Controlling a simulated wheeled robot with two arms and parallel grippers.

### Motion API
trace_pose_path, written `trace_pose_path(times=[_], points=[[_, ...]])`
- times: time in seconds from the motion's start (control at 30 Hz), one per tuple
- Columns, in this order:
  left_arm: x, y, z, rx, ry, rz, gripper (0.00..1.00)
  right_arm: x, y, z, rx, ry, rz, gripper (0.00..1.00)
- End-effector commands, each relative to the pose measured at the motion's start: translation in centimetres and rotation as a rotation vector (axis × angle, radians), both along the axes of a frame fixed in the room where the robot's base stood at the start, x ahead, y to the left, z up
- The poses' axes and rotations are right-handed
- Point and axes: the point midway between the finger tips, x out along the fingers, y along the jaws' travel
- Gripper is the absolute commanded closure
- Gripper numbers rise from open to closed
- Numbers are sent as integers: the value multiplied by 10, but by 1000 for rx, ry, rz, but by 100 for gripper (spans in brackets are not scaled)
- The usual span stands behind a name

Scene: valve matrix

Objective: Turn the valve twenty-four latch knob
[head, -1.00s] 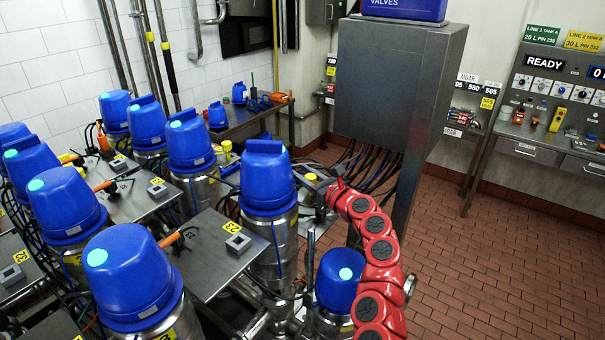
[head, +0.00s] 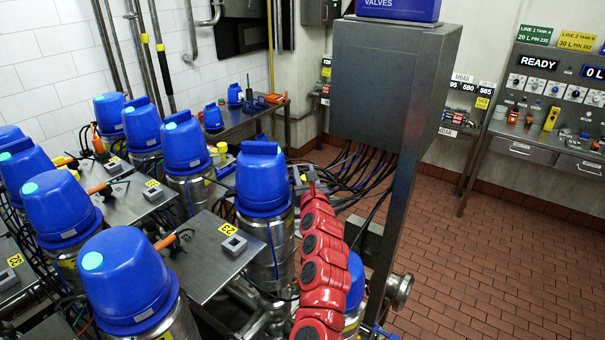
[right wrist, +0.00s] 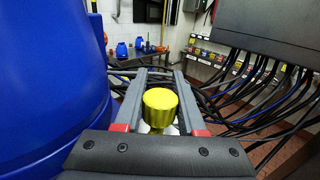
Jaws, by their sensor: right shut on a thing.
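A yellow ribbed knob (right wrist: 160,104) stands in the right wrist view between the two grey fingers of my right gripper (right wrist: 160,82), which is shut on it. In the head view my right gripper (head: 303,180) is small and partly hidden by my red arm, just right of a blue valve cap (head: 262,182) on a steel body. I cannot read a label for valve twenty-four. My left gripper is not in view.
A large blue cap (right wrist: 50,85) stands close on the left of the right gripper. A grey cabinet (head: 385,85) with dark cables (head: 360,168) hangs close behind and to the right. A steel plate marked 23 (head: 205,268) lies to the left. The brick floor at right is clear.

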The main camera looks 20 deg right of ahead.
Motion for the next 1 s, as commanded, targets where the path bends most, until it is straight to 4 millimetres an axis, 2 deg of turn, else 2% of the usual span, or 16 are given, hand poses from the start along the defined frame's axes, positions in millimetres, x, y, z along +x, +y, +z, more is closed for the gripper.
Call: trace_pose_path(times=[0.3, 0.87, 0.9, 0.97, 1.0], points=[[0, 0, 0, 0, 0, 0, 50, 0, -2, 3, -2, -4, -84, 100], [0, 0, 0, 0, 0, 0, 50, -1, -4, 3, 0, -4, -107, 100], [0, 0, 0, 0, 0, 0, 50, -1, -4, 3, 0, -4, -107, 59], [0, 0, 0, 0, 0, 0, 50, -1, -4, 2, 0, -4, -107, 49], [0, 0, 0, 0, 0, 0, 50, -1, -4, 2, 1, -3, -107, 48]])
